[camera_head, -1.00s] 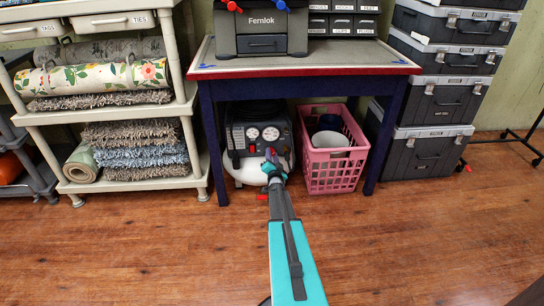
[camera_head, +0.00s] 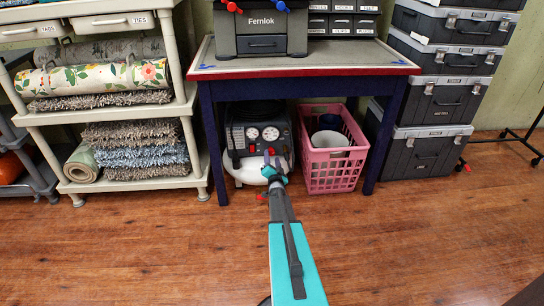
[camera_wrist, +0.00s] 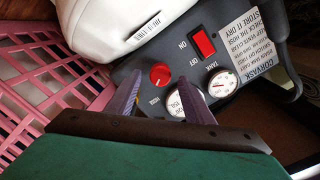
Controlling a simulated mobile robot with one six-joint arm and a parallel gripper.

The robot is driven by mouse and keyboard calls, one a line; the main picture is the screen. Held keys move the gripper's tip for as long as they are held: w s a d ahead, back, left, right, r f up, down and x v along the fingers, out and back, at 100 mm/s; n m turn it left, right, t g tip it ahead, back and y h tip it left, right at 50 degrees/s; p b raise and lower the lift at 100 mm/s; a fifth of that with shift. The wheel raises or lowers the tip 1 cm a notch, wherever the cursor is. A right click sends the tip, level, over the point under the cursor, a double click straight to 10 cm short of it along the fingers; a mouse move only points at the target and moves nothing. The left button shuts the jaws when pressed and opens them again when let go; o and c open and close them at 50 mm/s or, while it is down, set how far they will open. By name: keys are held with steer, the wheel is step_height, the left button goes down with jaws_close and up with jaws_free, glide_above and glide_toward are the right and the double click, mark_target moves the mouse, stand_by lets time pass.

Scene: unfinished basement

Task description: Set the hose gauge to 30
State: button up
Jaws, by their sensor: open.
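The compressor (camera_head: 236,150) stands on the floor under the workbench, with two round white gauges on its dark front. In the wrist view its panel appears upside down. The tank gauge (camera_wrist: 222,84) shows there; the hose gauge (camera_wrist: 175,104) is partly hidden behind a finger, and I cannot read its needle. A red round knob (camera_wrist: 160,74) with a white mark sits beside the gauges. My gripper (camera_wrist: 158,78) is open, its two fingertips on either side of the knob in the picture. I cannot tell whether they touch it. My gripper (camera_head: 272,160) also shows in front of the compressor.
A red switch (camera_wrist: 204,41) is on the panel. A pink crate (camera_head: 331,170) stands close at the compressor's right. The workbench (camera_head: 300,65) spans above, with its legs either side. A shelf (camera_head: 120,115) is left, stacked cases (camera_head: 430,105) right. The front floor is clear.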

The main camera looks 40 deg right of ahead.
steer(key=p+v, duration=0.2)
steer(key=v, duration=0.9)
steer(key=shift+p, duration=0.3)
